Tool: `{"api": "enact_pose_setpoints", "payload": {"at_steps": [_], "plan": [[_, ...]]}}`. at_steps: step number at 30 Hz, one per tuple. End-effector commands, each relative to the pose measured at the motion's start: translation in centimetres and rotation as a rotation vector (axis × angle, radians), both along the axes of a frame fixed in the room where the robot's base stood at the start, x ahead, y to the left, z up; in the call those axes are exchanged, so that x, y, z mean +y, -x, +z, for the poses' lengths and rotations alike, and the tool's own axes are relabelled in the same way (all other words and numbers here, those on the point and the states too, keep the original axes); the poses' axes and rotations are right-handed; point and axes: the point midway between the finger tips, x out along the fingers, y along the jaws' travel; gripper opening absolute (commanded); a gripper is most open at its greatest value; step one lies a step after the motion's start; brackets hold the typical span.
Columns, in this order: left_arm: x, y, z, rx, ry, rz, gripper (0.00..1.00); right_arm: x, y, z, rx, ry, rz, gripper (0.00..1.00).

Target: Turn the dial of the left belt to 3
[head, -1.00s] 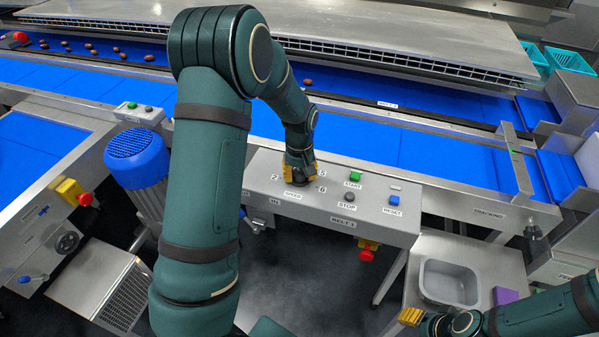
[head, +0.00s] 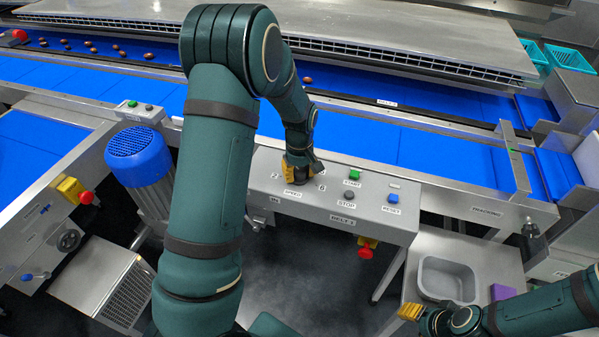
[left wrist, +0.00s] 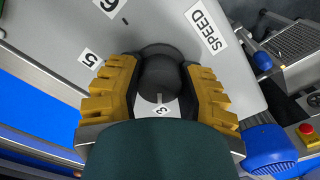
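The black speed dial (left wrist: 160,75) sits on the grey control panel (head: 262,200); in the head view my gripper mostly hides it. My left gripper (head: 299,172) points down over it. In the left wrist view its yellow fingers (left wrist: 161,80) lie against both sides of the dial. The white pointer line (left wrist: 159,98) on the dial is toward the label 3 (left wrist: 162,111). Labels 5 (left wrist: 89,59), 6 (left wrist: 110,5) and SPEED (left wrist: 206,26) also show. My right gripper (head: 410,312) is at the lower right, away from the panel; its opening is unclear.
The panel also has a green START button (head: 355,174), a grey STOP button (head: 349,195) and a blue RESET button (head: 393,198). A red emergency stop (head: 365,252) hangs below. A blue motor (head: 133,143) stands at left. A grey bin (head: 447,279) is at right.

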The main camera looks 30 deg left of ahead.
Motion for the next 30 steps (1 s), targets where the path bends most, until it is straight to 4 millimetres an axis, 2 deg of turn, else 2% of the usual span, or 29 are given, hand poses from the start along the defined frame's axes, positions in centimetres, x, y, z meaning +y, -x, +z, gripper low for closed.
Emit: {"api": "enact_pose_setpoints", "payload": {"at_steps": [1, 3, 12, 16, 30], "plan": [[-0.2, 0.3, -0.3, 0.011, 0.003, -0.002, 0.55, 0.0, 0.0, 0.0, 0.000, 0.000, 0.000, 0.47], [-0.1, 0.3, -0.2, 0.010, 0.003, -0.002, 0.72, 0.0, 0.0, 0.0, 0.000, 0.000, 0.000, 0.47], [-0.1, 0.1, 0.0, 0.003, 0.001, -0.002, 0.72, 0.0, 0.0, 0.0, 0.000, 0.000, 0.000, 0.47], [-0.1, 0.0, 0.9, 0.001, 0.001, -0.001, 0.72, 0.0, 0.0, 0.0, 0.000, 0.000, 0.000, 0.47], [-0.1, 0.0, 9.6, 0.000, 0.001, -0.002, 0.72, 0.0, 0.0, 0.0, 0.000, 0.000, 0.000, 0.47]]}}
